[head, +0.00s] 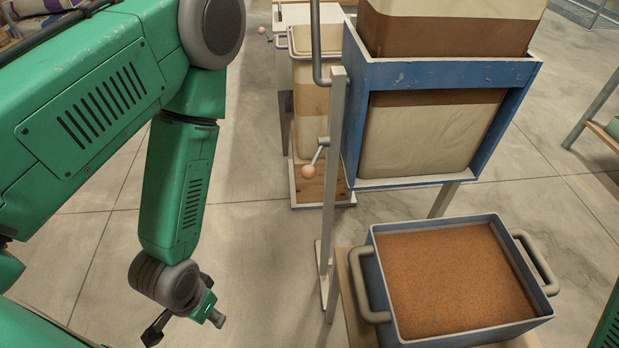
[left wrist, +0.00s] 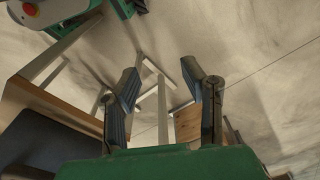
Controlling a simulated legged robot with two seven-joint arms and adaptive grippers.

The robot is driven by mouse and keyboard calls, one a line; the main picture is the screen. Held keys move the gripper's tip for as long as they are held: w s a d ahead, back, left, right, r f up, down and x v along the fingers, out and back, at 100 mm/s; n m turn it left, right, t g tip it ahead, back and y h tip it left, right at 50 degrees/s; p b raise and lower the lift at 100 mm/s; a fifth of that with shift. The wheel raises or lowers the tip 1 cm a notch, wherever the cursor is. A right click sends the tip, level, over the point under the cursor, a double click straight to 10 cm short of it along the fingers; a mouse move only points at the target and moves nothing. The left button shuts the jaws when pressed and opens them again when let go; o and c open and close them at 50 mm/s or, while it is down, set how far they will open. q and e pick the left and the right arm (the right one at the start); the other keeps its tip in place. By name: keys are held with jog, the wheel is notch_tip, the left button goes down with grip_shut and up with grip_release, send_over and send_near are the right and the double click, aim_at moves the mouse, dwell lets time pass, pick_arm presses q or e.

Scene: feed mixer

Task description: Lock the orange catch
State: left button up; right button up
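The catch I can make out is a short grey lever with a pale orange ball knob (head: 308,171), on the upright post (head: 333,150) of the blue-framed hopper (head: 440,75). Its lever slants down to the left from the post. My left gripper (head: 184,326) is low and to the left of the knob, well apart from it. In the left wrist view its two fingers (left wrist: 160,78) are spread with nothing between them. I cannot make out the knob in that view. My right gripper is not in view.
A blue-grey tray of brown feed (head: 380,290) stands below the hopper, with handles at its sides. Behind, a second pale bin (head: 308,95) and a smaller pink knob (head: 262,30) show. Open concrete floor (head: 245,230) lies between my left arm and the post.

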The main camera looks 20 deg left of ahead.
pick_arm(q)
jog(key=shift+w+f, duration=0.15)
jog(key=shift+w, duration=0.1)
grip_shut()
jog(key=w+f+n+t+h+b, duration=0.2)
jog(key=w+n+t+h+b, duration=0.35)
jog(key=w, duration=1.55)
jog(key=w+a+r+n+t+h+b, duration=0.2)
jog(key=w+r+n+t+h+b, duration=0.2)
jog(key=w+r+n+h+b, duration=0.3)
jog(key=shift+w+a+r+n+h, duration=0.55)
jog(key=shift+w+r, duration=0.65)
jog(key=shift+w, duration=1.7)
jog(key=shift+d, duration=0.2)
